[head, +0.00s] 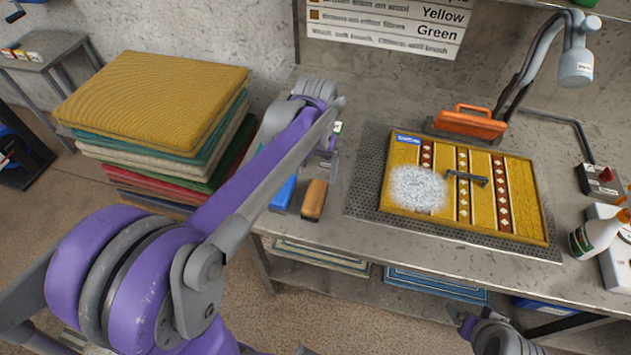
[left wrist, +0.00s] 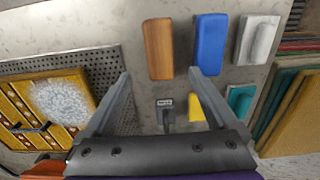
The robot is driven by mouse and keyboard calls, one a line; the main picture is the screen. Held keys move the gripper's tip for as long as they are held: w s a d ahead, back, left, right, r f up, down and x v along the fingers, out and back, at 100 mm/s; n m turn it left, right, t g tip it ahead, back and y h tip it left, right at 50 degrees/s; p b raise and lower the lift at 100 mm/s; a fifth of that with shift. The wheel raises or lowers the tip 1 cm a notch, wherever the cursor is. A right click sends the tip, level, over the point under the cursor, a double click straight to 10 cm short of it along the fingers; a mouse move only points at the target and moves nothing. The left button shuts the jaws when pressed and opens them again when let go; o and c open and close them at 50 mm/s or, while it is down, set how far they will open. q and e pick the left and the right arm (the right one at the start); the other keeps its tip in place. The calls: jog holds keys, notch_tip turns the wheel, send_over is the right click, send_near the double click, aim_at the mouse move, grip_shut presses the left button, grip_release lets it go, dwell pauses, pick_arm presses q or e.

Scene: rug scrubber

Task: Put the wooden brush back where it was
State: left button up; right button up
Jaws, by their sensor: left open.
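The wooden brush (head: 314,200) lies on the metal table near its front left edge, just right of a blue brush (head: 283,194). In the left wrist view the wooden brush (left wrist: 158,48) lies flat, with a gap between it and the blue brush (left wrist: 209,43). My left gripper (left wrist: 158,73) is open and empty above the table. Its fingertips appear on either side of the wooden brush's near end, apart from it. In the head view my left arm partly hides this gripper. Part of my right arm (head: 500,338) shows at the bottom right; its jaws are not clear.
A yellow patterned rug (head: 520,190) with white foam (head: 418,188) lies on a perforated mat (head: 363,192). An orange-handled tool (head: 470,123) stands behind it. White (left wrist: 258,40), teal (left wrist: 240,98) and yellow (left wrist: 196,108) items lie near the brushes. Stacked rugs (head: 150,100) stand left.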

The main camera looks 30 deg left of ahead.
pick_arm(q)
jog(key=s+d+f+m+t, duration=0.1)
jog(key=s+d+t, duration=0.2)
jog(key=s, duration=0.4)
jog(key=s+d+f+m+t, duration=0.1)
jog(key=s+d+f+t, duration=0.1)
jog(key=s+d, duration=0.2)
jog(key=s, duration=0.3)
jog(key=shift+s+m+t, duration=0.25)
jog(key=shift+m+t, duration=0.05)
jog(key=shift+t, duration=0.1)
jog(key=shift+f, duration=0.1)
